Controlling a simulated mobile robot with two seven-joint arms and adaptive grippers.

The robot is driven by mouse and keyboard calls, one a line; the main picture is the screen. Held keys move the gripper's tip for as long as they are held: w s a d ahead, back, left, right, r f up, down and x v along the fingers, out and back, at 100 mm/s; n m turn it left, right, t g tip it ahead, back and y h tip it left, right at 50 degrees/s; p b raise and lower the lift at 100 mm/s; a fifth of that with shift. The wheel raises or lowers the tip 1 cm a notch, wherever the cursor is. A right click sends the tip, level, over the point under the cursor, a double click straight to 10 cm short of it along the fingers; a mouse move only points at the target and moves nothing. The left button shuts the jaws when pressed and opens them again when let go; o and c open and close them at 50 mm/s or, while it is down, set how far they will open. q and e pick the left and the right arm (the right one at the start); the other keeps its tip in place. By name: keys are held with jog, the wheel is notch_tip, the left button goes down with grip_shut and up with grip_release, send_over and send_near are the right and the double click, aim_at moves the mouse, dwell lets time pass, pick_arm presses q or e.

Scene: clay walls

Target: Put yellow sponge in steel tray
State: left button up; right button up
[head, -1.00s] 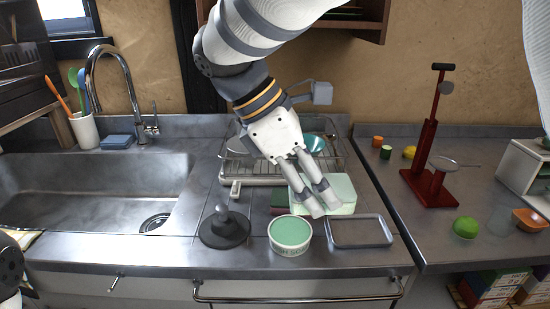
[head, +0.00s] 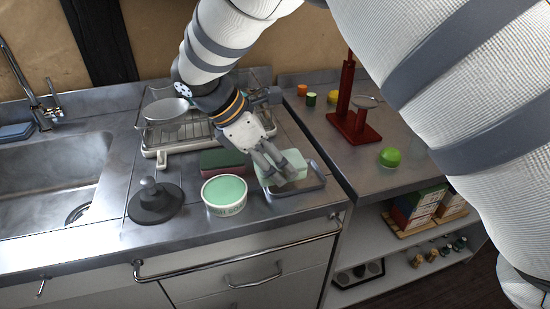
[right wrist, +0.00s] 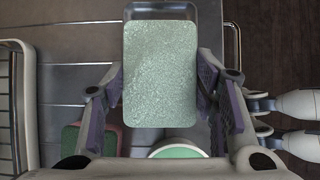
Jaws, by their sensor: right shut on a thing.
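My right gripper (head: 278,168) is shut on a pale green, sponge-like block (head: 297,162); no clearly yellow sponge shows. In the right wrist view the block (right wrist: 160,75) sits between the two fingers of my gripper (right wrist: 163,88). The grey steel tray (head: 301,190) lies on the counter directly under or just below the block. In the right wrist view the tray's end (right wrist: 160,10) shows past the block's far edge. I cannot tell whether the block touches the tray floor. My left gripper is not in view.
A white tub with a green top (head: 224,194) stands just left of the tray. A dark red and green sponge (head: 222,161) lies behind it. A dark round press (head: 155,203) and a dish rack (head: 168,133) are further left. The counter's edge runs close to the tray's right.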

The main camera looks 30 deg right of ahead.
jog(key=shift+f, duration=0.55)
jog(key=o, duration=1.1)
jog(key=v, duration=1.3)
jog(key=shift+d+r+b, duration=0.2)
jog(key=shift+d+b, duration=0.05)
jog(key=shift+b, duration=0.1)
